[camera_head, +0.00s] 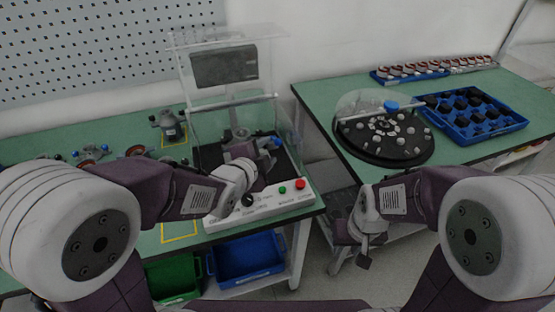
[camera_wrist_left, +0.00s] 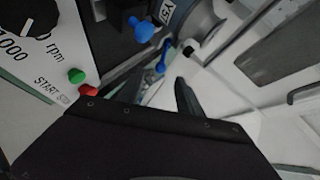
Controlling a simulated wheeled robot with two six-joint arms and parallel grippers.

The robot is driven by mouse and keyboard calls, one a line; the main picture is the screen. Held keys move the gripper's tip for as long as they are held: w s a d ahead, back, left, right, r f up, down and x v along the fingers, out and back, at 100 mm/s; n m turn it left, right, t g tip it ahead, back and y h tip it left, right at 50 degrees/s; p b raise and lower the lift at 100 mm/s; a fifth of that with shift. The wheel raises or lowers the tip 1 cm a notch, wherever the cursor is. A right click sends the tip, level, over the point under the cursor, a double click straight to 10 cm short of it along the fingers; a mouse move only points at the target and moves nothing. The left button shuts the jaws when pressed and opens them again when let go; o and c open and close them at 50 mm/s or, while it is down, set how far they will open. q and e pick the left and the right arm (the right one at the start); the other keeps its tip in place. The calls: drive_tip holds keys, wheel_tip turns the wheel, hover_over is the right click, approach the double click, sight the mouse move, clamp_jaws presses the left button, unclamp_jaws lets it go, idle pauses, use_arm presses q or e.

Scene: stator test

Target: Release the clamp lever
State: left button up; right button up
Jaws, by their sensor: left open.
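The test station (camera_head: 270,211) stands on the left bench, its clear cover (camera_head: 226,38) raised. A blue-tipped lever (camera_head: 276,142) shows inside it, just beyond my left gripper (camera_head: 258,166). In the left wrist view a blue knob (camera_wrist_left: 142,30) and a thin blue lever (camera_wrist_left: 163,57) sit beside a grey round part (camera_wrist_left: 192,20). I cannot tell for sure which is the clamp lever. My left gripper (camera_wrist_left: 168,88) is open, its dark fingers pointing toward the thin blue lever, with no clear contact. My right gripper (camera_head: 364,250) hangs in front of the right bench; its jaws are unclear.
The station's front panel has a black dial (camera_head: 248,200), a green button (camera_head: 283,190) and a red button (camera_head: 300,184). A black round turntable (camera_head: 421,151) and a blue tray (camera_head: 517,121) stand on the right bench. Blue (camera_head: 246,278) and green (camera_head: 173,290) bins sit below.

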sight(276, 144)
use_arm(q)
drive_tip(key=x, duration=0.9)
clamp_jaws()
idle(1.3)
